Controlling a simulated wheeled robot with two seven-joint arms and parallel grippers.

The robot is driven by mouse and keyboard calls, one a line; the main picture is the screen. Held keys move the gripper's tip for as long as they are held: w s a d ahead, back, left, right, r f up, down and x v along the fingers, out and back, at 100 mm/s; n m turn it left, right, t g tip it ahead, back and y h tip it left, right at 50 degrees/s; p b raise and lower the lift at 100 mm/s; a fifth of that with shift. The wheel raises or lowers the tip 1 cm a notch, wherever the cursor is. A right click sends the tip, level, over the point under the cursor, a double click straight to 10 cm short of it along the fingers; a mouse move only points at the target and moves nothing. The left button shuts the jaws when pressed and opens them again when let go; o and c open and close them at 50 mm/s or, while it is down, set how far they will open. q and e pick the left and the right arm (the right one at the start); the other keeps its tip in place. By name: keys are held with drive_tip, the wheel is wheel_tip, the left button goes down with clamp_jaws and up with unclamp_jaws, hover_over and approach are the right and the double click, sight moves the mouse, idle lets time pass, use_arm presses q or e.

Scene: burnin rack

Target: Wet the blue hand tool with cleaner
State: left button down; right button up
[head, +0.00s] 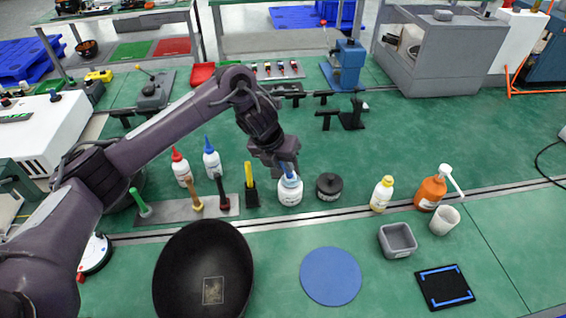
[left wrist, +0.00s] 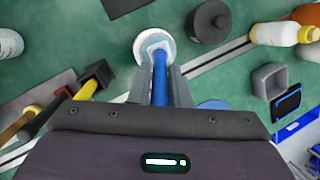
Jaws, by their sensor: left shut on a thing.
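My left gripper (head: 281,170) is shut on the blue hand tool (left wrist: 160,80), a straight blue rod between the two fingers. In the head view a little of its blue (head: 287,171) shows at the fingertips. The tool points down at a white jar (head: 290,191) with a label, standing on the green bench. In the left wrist view the tool's lower end meets the mouth of the jar (left wrist: 143,56). How deep the tip sits, and any liquid inside, I cannot tell. My right gripper is not in view.
Farther right are a yellow-capped bottle (head: 382,194), an orange bottle (head: 430,193) and a grey tub (head: 397,240). A blue disc (head: 330,276) lies in front.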

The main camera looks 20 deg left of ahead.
use_arm(q)
wheel_tip(320, 180, up, 7)
drive_tip(key=p, duration=0.6)
idle(0.3)
idle(0.4)
